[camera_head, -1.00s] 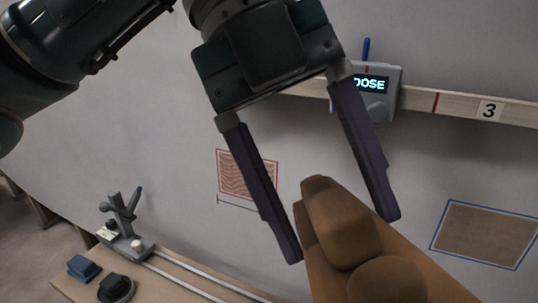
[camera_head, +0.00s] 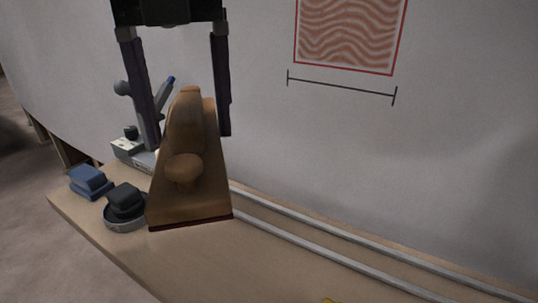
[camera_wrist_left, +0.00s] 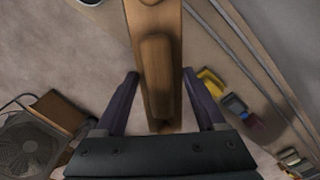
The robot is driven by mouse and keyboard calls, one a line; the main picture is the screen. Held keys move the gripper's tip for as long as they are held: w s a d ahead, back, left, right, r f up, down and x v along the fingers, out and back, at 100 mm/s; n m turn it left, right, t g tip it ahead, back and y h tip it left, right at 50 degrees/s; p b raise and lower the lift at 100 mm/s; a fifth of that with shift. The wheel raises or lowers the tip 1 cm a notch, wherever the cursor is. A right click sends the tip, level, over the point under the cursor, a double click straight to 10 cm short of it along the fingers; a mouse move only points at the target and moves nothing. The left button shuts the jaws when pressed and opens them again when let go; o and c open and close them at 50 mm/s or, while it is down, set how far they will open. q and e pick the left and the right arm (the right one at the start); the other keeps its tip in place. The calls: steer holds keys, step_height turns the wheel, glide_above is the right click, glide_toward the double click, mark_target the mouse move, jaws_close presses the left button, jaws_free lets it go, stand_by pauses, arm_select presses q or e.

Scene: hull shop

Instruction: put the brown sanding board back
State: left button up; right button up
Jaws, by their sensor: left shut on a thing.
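The brown sanding board (camera_head: 188,206) is a long wooden board with a rounded handle and a knob on top and a dark red lower edge. My left gripper (camera_head: 187,140) is shut on it, with one dark finger on each side of the handle. In the head view the board appears in front of the bench's left part; whether it touches the bench I cannot tell. The left wrist view shows the board (camera_wrist_left: 157,75) running up between the fingers (camera_wrist_left: 162,78). My right gripper is not in view.
The wooden bench (camera_head: 200,262) carries two metal rails (camera_head: 330,241). At its left end are a blue block (camera_head: 88,180), a round grey-and-black tool (camera_head: 124,208) and a grey stand (camera_head: 130,145). A red-framed wavy panel (camera_head: 348,32) is on the wall. A yellow object (camera_wrist_left: 210,83) shows beside the board.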

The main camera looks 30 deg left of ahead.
arm_select(q)
step_height(320, 180, down, 20)
steer(key=b, duration=0.8)
steer(key=shift+a+f, duration=0.15)
steer(key=shift+f, duration=0.05)
steer(key=shift+f, duration=0.1)
steer(key=o, duration=1.5)
step_height(320, 180, up, 12)
steer(key=p, duration=0.5)
